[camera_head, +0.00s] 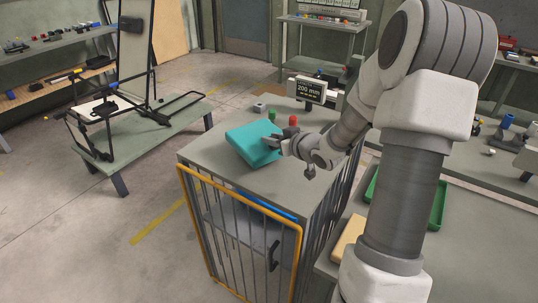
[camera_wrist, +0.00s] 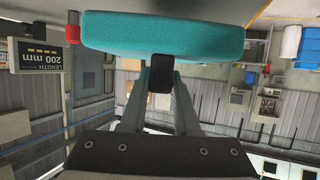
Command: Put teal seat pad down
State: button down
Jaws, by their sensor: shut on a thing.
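The teal seat pad (camera_head: 252,142) is over the grey top of the caged cabinet (camera_head: 219,163) in the head view, slightly tilted. In the wrist view the teal pad (camera_wrist: 163,35) spans the upper middle of the picture. My gripper (camera_head: 277,143) reaches in from the right and is shut at the pad's right edge. In the wrist view my gripper's fingers (camera_wrist: 160,85) meet on a dark piece just below the pad. I cannot tell whether the pad's underside touches the top.
A red cylinder (camera_head: 293,121), a green cylinder (camera_head: 272,116) and a small grey part (camera_head: 259,107) stand behind the pad. A display reading 200 mm (camera_head: 309,89) stands at the cabinet's back edge. The cabinet top's front is clear. A green tray (camera_head: 438,205) lies at the right.

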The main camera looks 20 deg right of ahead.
aim_at(269, 152)
jog(key=shift+w+a+f, duration=0.25)
jog(key=shift+a+f, duration=0.2)
jog(key=shift+a, duration=0.15)
jog(key=shift+f+b, duration=0.3)
jog(key=shift+f, duration=1.55)
jog(key=shift+f, duration=0.2)
jog(key=c, duration=0.6)
grip_release()
jog(key=shift+c, duration=0.2)
